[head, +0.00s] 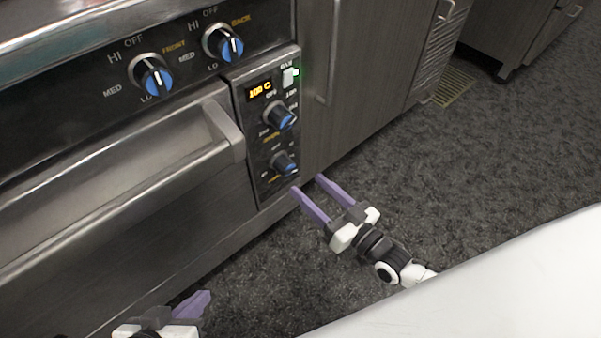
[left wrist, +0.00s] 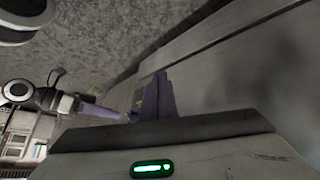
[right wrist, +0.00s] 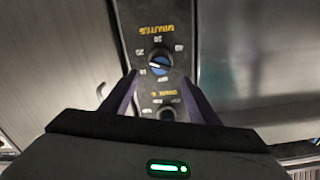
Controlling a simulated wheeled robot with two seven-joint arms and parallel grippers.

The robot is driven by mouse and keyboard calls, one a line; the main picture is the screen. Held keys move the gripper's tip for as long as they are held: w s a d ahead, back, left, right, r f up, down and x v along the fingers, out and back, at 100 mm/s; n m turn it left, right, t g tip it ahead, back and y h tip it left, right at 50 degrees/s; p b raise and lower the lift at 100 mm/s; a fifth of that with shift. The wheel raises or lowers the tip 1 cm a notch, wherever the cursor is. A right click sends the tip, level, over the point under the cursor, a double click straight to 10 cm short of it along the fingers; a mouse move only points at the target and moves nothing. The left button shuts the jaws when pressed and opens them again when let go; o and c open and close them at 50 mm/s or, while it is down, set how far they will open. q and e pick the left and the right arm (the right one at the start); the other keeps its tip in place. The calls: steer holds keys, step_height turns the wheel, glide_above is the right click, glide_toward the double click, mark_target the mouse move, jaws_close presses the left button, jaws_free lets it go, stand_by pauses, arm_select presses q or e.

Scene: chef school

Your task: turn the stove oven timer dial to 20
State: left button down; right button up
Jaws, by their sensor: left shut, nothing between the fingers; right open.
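The oven control panel is at the right end of the stove front. The timer dial (head: 284,163) is its lower dial, blue-faced and black-rimmed. In the right wrist view the timer dial (right wrist: 160,62) appears with an upside-down "MINUTES" label and numbers around it; its exact setting is too small to read. My right gripper (head: 308,185) is open and empty, with its purple fingers pointing at the panel just below and right of the dial. In the right wrist view the dial shows beyond and between the fingertips, apart from them. My left gripper (head: 204,298) is shut and empty, low in front of the oven.
The upper oven dial (head: 280,116) sits above the timer dial, below an orange "100 C" display (head: 260,90) and a green-lit switch (head: 290,76). Two burner knobs (head: 152,76) are up left. The oven handle (head: 120,195) sticks out left of the panel. Grey floor (head: 420,170) is clear at right.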

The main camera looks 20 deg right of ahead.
mark_target(292, 171)
steer(key=w+a+m+b, duration=0.1)
steer(key=w, duration=0.1)
steer(key=w+m+b, duration=0.1)
steer(key=w+m, duration=0.1)
steer(key=w, duration=0.1)
steer(key=w+a+m+b, duration=0.1)
steer(key=w+b, duration=0.1)
steer(key=shift+w+a+f+m, duration=0.2)
steer(key=shift+a+m, duration=0.1)
steer(key=shift+m, duration=0.1)
steer(key=shift+w+a, duration=0.25)
steer(key=shift+w, duration=0.3)
arm_select(q)
steer(key=d+r, duration=0.1)
steer(key=d+r+t+h, duration=0.1)
steer(key=r, duration=0.1)
steer(key=shift+w+d+h, duration=0.2)
steer(key=shift+w+h, duration=0.1)
steer(key=shift+w, duration=0.1)
arm_select(e)
steer(key=shift+w, duration=0.1)
steer(key=shift+r, duration=0.1)
